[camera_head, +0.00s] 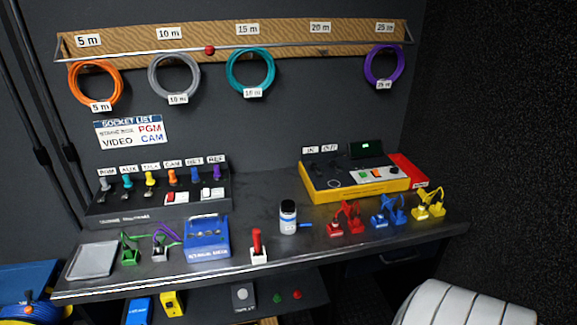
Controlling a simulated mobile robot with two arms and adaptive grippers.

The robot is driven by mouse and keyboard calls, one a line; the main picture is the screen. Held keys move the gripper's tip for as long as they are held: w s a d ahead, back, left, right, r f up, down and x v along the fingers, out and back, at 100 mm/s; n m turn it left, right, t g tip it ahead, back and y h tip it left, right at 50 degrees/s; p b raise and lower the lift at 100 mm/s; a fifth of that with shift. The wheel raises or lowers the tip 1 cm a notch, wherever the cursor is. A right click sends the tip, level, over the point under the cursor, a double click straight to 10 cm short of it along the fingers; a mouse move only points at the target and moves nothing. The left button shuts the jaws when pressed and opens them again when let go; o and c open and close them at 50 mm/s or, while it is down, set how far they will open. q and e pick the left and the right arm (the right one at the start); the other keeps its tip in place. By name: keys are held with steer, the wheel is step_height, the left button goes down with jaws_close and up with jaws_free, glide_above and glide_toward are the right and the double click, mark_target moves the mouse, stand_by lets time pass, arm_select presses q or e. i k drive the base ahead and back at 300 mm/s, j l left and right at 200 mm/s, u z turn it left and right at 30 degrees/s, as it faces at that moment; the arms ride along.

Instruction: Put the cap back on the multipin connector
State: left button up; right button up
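I cannot tell for certain which item is the multipin connector or its cap. On the bench, small red (346,219), blue (387,211) and yellow (428,205) pieces with looped tethers sit at the right. A green piece (129,250) and a purple-and-grey piece (160,246) with thin cords sit at the left. A red upright piece on a white base (258,246) stands near the front edge. Their fine detail is too small to read. Neither of my grippers is in view.
The dark bench (270,200) holds a grey tray (92,261), a blue box (207,238), a white bottle (288,216), a socket panel (158,202) and a yellow-sided tester (355,180). Coiled cables hang from a wall rail (300,46). A lower shelf (315,298) holds small items.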

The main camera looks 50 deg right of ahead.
mark_target(288, 225)
steer(key=l+z, duration=0.5)
steer(key=l, duration=1.25)
steer(key=z, duration=0.05)
